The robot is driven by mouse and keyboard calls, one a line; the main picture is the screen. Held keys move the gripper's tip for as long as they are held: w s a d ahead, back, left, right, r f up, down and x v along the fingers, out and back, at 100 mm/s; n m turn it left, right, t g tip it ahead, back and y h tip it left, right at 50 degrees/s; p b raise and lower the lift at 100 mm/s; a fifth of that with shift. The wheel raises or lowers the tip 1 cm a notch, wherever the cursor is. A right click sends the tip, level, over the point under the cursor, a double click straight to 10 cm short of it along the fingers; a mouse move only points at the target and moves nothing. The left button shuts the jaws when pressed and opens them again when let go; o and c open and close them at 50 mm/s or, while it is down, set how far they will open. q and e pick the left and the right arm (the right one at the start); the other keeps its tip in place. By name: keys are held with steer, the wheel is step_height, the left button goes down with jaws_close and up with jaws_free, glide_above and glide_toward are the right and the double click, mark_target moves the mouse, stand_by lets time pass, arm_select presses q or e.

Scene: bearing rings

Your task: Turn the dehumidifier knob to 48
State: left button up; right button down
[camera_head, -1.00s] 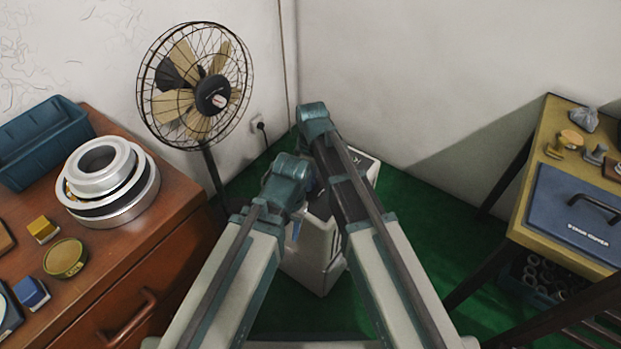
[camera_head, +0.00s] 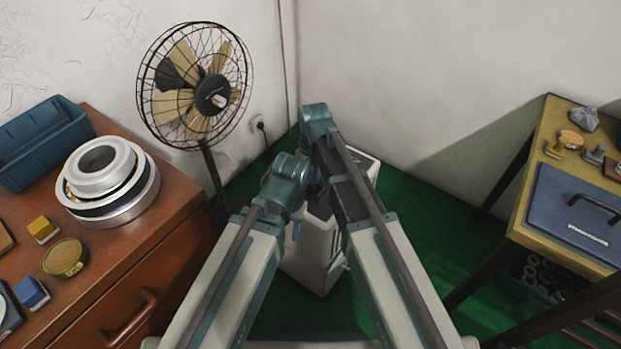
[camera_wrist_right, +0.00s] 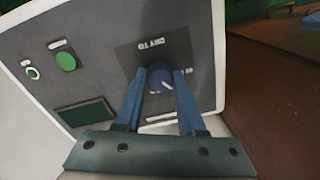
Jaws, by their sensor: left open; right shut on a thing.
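The dehumidifier (camera_head: 318,262) is a white box on the green floor, mostly behind my two arms in the head view. In the right wrist view its grey panel (camera_wrist_right: 100,85) fills much of the picture. A round blue knob (camera_wrist_right: 158,77) with a pale pointer mark sits on a darker plate. My right gripper (camera_wrist_right: 161,82) has its two blue fingers shut on the knob, one on each side. The pointer slants to the lower right in that view; the lettering is too small to read surely. My left gripper (camera_head: 311,190) is open, mostly hidden behind its wrist, close to the dehumidifier.
The panel also has a green button (camera_wrist_right: 66,61), a ringed round part (camera_wrist_right: 33,73) and a dark green display (camera_wrist_right: 85,113). A fan (camera_head: 195,88) stands behind at left. A wooden cabinet (camera_head: 175,225) is left, a yellow-topped table (camera_head: 530,205) right.

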mark_target(312, 182)
steer(key=m, duration=1.1)
steer(key=shift+s+m, duration=0.1)
steer(key=shift+m, duration=0.2)
stand_by(0.5)
steer(key=c, duration=0.5)
jaws_free()
steer(key=shift+r, duration=0.1)
step_height(312, 182, up, 14)
steer(key=p, duration=1.3)
steer(key=shift+d+f+p, duration=0.2)
steer(key=shift+d+p, duration=0.05)
steer(key=shift+p, duration=0.15)
steer(key=shift+s, duration=0.1)
